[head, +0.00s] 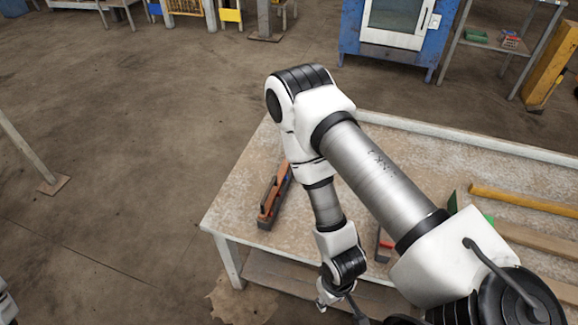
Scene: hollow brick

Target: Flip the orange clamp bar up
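An orange bar (271,196), which looks like the clamp bar, lies along a dark, narrow base (281,199) on the left part of the worktable (235,190). My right arm arches over the table, and its forearm passes just right of the bar and partly covers the area beside it. The wrist of that arm hangs at the table's front edge, apart from the bar. My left gripper is not in view; only a bit of white arm shows at the lower left.
A red and dark object (384,246) sits near the table's front edge, partly behind my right arm. Wooden bars (525,201) and a green piece (453,203) lie on the right. A blue machine (395,30) stands behind.

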